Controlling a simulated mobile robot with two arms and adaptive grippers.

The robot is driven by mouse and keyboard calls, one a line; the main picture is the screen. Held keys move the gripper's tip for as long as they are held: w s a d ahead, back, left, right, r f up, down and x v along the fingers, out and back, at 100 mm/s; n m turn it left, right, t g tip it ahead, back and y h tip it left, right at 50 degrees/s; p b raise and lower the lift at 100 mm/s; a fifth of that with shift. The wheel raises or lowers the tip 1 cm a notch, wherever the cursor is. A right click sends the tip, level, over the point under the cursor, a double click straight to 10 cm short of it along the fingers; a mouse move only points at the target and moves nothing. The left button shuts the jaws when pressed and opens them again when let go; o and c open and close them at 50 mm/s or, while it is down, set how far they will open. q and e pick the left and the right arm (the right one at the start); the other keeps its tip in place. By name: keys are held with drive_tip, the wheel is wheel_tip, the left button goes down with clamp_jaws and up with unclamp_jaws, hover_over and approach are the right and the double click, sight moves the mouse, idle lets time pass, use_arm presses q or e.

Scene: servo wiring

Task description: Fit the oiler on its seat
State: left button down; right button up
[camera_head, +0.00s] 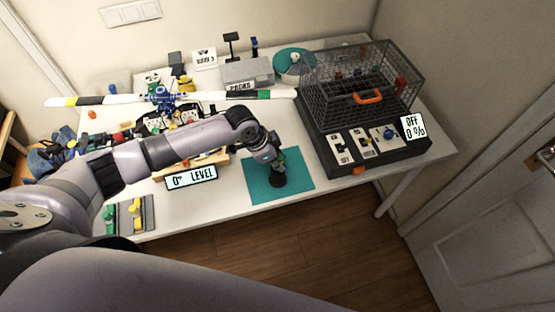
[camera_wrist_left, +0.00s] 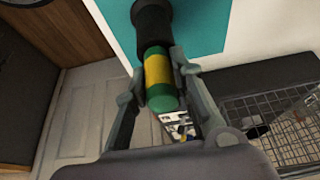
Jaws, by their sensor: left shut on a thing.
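My left gripper (camera_head: 279,164) is over the teal mat (camera_head: 301,184). In the left wrist view its two fingers (camera_wrist_left: 160,92) are shut on a green cylinder with a yellow band, which I take to be the oiler (camera_wrist_left: 159,75). A black round piece (camera_wrist_left: 152,22) lies in line with its far end. In the head view this black piece (camera_head: 277,182) is at the mat, below the gripper. I cannot tell whether it is the seat or part of the oiler, nor whether the two are joined. My right gripper is not in view.
A wire cage (camera_head: 361,70) with a dark switch base stands right of the mat. A sign reading 0° LEVEL (camera_head: 191,177) and a white propeller (camera_head: 113,100) are to the left. A grey tray (camera_head: 122,217) with green and yellow pieces lies at the front left edge.

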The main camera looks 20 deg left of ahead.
use_arm(q)
drive_tip(key=c, duration=1.3)
unclamp_jaws()
